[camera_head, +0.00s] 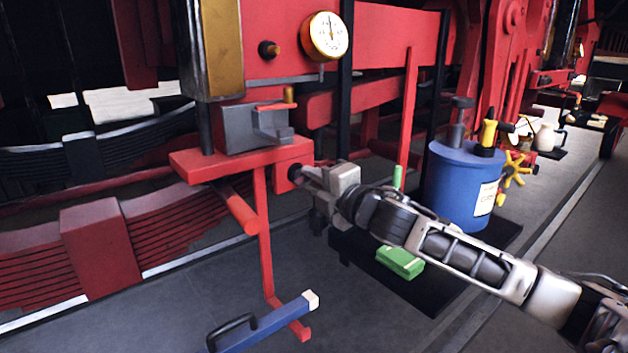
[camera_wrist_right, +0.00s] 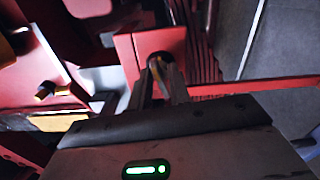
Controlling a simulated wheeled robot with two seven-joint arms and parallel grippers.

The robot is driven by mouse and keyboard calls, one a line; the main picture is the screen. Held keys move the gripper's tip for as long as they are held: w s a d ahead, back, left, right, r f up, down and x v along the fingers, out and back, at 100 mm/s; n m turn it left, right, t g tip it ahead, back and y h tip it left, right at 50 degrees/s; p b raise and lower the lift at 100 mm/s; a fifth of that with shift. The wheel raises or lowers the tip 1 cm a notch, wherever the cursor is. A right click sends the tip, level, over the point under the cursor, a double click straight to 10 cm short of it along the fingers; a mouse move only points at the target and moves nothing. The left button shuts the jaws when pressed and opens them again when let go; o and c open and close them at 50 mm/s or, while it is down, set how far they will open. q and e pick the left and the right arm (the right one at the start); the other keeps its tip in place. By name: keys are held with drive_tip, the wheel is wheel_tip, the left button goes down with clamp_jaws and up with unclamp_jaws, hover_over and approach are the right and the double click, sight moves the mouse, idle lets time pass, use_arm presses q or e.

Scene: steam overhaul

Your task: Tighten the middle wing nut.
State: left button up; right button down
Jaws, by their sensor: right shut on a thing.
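My right gripper (camera_head: 303,174) reaches in from the right in the head view, at the right end of the red block (camera_head: 200,165) under a grey box. In the right wrist view its two fingers (camera_wrist_right: 160,70) are closed on a small, dull brass-coloured piece, which I take for a wing nut, in front of a round dark opening in a red face (camera_wrist_right: 123,46). The fingers hide most of this piece, so its wings and angle cannot be made out. No other wing nut can be told clearly in either view. My left gripper is not in view.
The grey box (camera_head: 235,128) with a red lever (camera_head: 275,106) stands just left of my gripper. A gauge (camera_head: 326,36) is above. A blue drum (camera_head: 462,185) and a green block (camera_head: 400,262) sit on a dark mat to the right. A blue bar (camera_head: 268,325) lies in front.

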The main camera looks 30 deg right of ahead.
idle(0.8)
drive_tip(key=c, duration=1.6)
unclamp_jaws()
drive_tip(key=shift+o, duration=0.2)
use_arm(q)
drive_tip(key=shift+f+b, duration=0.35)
drive_tip(key=shift+b, duration=0.1)
use_arm(e)
drive_tip(key=s+d, duration=0.1)
drive_tip(key=s, duration=1.4)
drive_tip(key=shift+s+d, duration=0.15)
drive_tip(key=shift+s, duration=0.25)
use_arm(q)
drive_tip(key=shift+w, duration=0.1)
